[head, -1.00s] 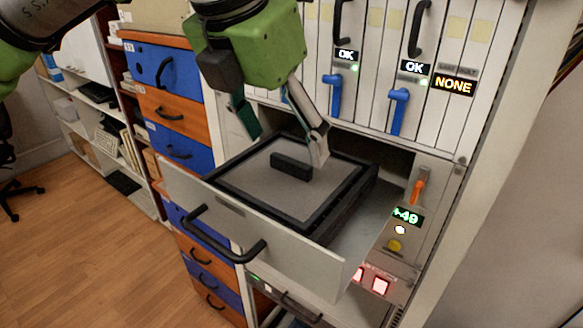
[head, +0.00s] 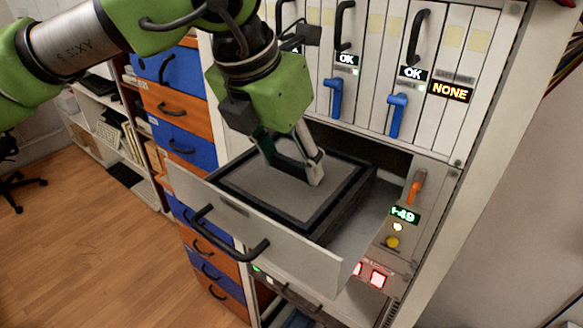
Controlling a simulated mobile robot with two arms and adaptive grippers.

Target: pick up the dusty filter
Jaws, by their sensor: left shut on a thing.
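The dusty filter (head: 257,194) is a flat grey panel with a black frame. It lies in the open drawer (head: 228,225) of the cabinet in the head view. A black block-shaped grip stands at the middle of the filter, now mostly hidden by my fingers. My left gripper (head: 293,174) points down over the filter and is shut on this grip. The filter still sits inside the drawer, its right side rising near the drawer wall. My right gripper is not in view.
Cabinet cards with black handles and blue levers (head: 397,115) stand above and behind the drawer. An orange lever (head: 415,190) and lit panel are to its right. Blue and orange drawers (head: 172,107) stand at left. Open wooden floor (head: 90,250) lies at lower left.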

